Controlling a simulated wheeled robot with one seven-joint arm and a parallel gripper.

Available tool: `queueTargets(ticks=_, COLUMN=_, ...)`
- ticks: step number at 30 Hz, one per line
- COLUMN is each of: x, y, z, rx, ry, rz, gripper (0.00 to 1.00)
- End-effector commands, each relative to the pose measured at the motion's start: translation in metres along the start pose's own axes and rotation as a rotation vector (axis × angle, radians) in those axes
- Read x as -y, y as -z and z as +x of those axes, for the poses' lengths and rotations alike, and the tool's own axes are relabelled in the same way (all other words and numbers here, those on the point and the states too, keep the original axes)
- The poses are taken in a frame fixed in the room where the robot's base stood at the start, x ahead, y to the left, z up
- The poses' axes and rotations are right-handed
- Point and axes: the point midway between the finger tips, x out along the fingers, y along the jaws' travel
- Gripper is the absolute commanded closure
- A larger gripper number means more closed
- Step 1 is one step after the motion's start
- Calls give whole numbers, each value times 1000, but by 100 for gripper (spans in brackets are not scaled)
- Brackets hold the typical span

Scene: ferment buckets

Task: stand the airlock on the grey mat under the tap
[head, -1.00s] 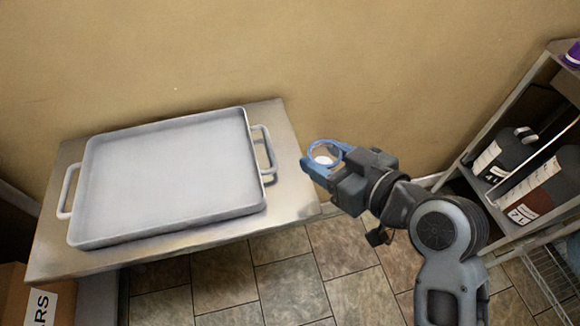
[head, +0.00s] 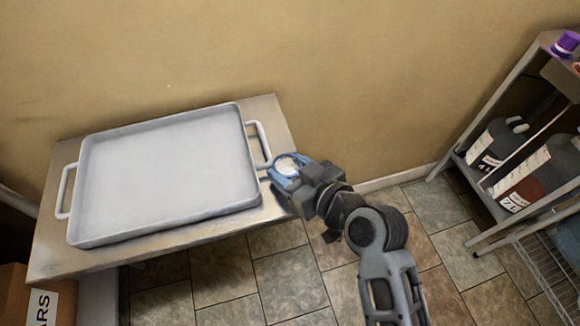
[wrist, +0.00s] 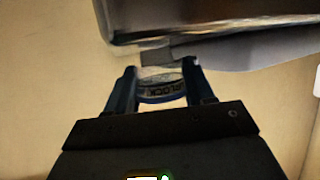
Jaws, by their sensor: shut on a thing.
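My gripper (head: 281,174) is at the right end of the metal table, close to the tray's right handle. It is shut on the airlock (head: 287,165), which shows as a small pale, round piece between blue fingers. In the wrist view the airlock (wrist: 160,91) sits between the two fingers (wrist: 160,82), with a dark label ending in "LOCK" across it. Its far part is hard to make out. No grey mat and no tap can be told in these views.
A large grey tray (head: 165,170) with two handles covers most of the metal table (head: 60,255). A shelf rack (head: 505,75) with large labelled bottles (head: 498,142) stands at the right. A cardboard box (head: 12,285) is at lower left. Tiled floor lies open between table and rack.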

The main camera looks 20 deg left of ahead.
Motion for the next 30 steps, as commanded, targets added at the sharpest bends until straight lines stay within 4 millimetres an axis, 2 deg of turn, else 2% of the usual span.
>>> queueTargets(ticks=4, x=0, y=-4, z=2, rx=0, ry=0, rz=0, gripper=76)
queueTargets(ticks=5, x=0, y=-2, z=1, rx=0, ry=0, rz=0, gripper=44)
queueTargets(ticks=12, x=0, y=-2, z=1, rx=0, ry=0, rz=0, gripper=21)
queueTargets(ticks=23, x=0, y=0, z=-3, rx=0, ry=-1, rz=0, gripper=21)
queueTargets(ticks=26, x=-1, y=-1, z=-17, rx=-1, ry=-2, rz=0, gripper=21)
queueTargets(ticks=30, x=0, y=-2, z=-46, rx=-1, ry=-3, rz=0, gripper=21)
